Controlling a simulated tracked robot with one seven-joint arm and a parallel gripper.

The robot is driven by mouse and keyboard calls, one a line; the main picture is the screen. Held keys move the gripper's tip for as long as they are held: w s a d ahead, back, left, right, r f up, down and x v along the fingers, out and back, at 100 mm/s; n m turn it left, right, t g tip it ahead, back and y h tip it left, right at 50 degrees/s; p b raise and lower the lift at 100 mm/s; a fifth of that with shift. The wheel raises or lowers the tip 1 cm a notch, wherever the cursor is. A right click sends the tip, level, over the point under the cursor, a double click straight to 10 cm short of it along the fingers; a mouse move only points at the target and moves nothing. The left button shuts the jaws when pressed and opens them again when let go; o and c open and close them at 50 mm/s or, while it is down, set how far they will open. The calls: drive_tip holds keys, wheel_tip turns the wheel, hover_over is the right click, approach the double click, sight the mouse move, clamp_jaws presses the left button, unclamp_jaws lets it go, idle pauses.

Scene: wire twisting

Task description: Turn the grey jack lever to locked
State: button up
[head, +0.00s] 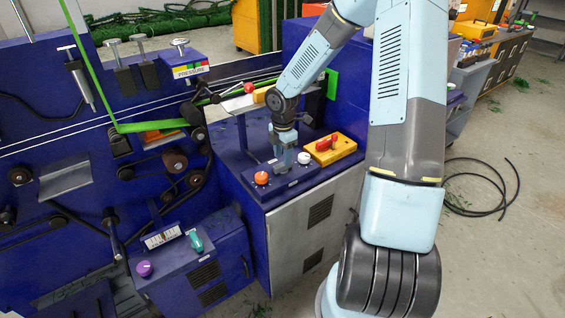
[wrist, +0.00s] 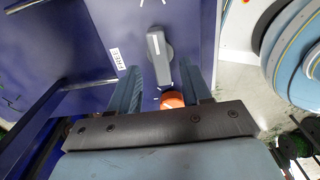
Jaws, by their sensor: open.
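The grey jack lever (wrist: 157,45) shows in the wrist view on a blue panel. Its round hub is near the top, and its handle points down the picture toward my gripper. A white "FREE" label (wrist: 117,58) sits left of it. My gripper (wrist: 160,76) is open, with one finger on each side of the lower handle in the picture. I see no finger closed on it, and whether they touch is unclear. In the head view my gripper (head: 284,148) points down over the blue control top and hides most of the lever.
An orange knob (head: 261,177) is close by on the left; it also shows low between the fingers in the wrist view (wrist: 171,99). A white knob (head: 304,158) and a yellow block with a red handle (head: 329,147) stand to the right.

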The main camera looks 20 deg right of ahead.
sight(283, 166)
drive_tip(key=shift+f, duration=1.7)
clamp_jaws()
